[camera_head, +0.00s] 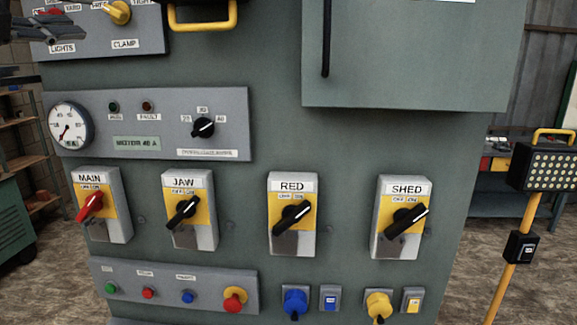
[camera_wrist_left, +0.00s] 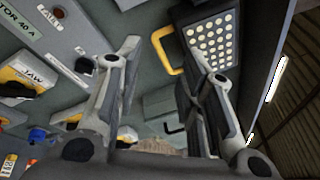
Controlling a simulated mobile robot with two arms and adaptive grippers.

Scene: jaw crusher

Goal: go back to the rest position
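My left gripper (camera_head: 60,27) shows at the top left of the head view, in front of the upper control plate with the clamp knob (camera_head: 117,12). In the left wrist view the same gripper (camera_wrist_left: 163,48) has its two fingers spread apart with nothing between them. It is open and empty, and I see no contact with the panel. My right gripper is in neither view. The grey-green control panel (camera_head: 275,130) fills most of the head view.
Four rotary switches stand out in a row: MAIN (camera_head: 92,207), JAW (camera_head: 184,212), RED (camera_head: 292,217) and SHED (camera_head: 405,220). Buttons sit below. A yellow handle (camera_head: 203,26) juts out at the top. A work lamp (camera_head: 545,167) stands at right.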

